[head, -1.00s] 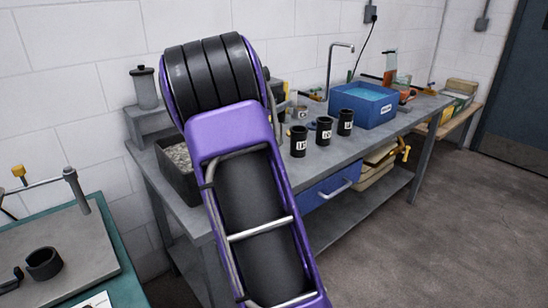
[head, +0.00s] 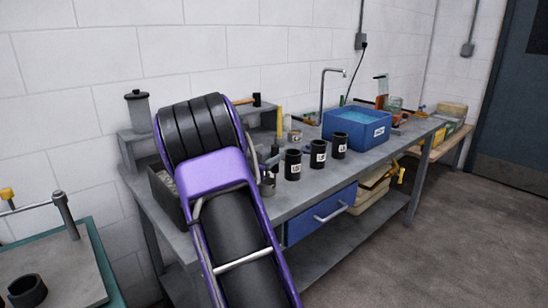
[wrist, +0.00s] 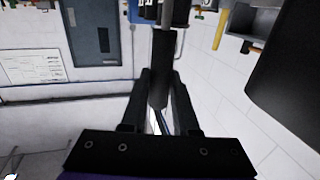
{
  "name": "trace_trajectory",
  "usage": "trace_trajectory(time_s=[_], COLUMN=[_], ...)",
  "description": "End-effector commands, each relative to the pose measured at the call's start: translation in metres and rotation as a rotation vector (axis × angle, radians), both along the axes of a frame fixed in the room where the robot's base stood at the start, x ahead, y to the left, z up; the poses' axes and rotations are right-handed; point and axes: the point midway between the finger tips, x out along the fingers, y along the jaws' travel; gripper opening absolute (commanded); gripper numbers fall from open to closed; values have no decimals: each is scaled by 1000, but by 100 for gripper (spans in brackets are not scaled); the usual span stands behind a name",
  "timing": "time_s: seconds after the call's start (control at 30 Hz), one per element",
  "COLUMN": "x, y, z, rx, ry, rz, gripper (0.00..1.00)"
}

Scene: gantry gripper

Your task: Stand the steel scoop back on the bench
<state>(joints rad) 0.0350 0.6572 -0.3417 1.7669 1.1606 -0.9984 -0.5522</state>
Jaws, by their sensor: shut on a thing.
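The scoop shows in the wrist view as a thick black handle (wrist: 158,72) with a thin grey rod running up from it. My gripper (wrist: 158,92) has its two dark fingers closed on either side of this handle. The scoop's bowl cannot be made out. In the head view my purple and black arm hides the gripper, and small grey parts beside the arm are too unclear to name. The grey bench (head: 368,160) runs along the wall behind and to the right of my arm.
Three black labelled cups (head: 318,155) stand in a row on the bench. Behind them are a blue liquid-filled bin (head: 350,140) and a tap (head: 322,92). A dark tray (head: 163,190) is at the left end. Bare benchtop lies in front of the cups.

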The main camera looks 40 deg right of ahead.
Motion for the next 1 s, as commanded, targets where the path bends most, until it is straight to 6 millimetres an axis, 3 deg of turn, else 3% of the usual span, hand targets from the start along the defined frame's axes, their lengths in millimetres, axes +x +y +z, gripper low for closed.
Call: trace_trajectory(time_s=[0.03,0.07,0.23,0.6,0.77,1.0], x=[0,0,0,0,-9,-27], y=[0,0,0,2,27,77], z=[-3,-3,-2,3,2,3], rx=[-1,0,0,1,2,1], ry=[1,1,1,0,2,0], rz=[0,0,0,1,3,4], gripper=[0,30,58,58,58,58])
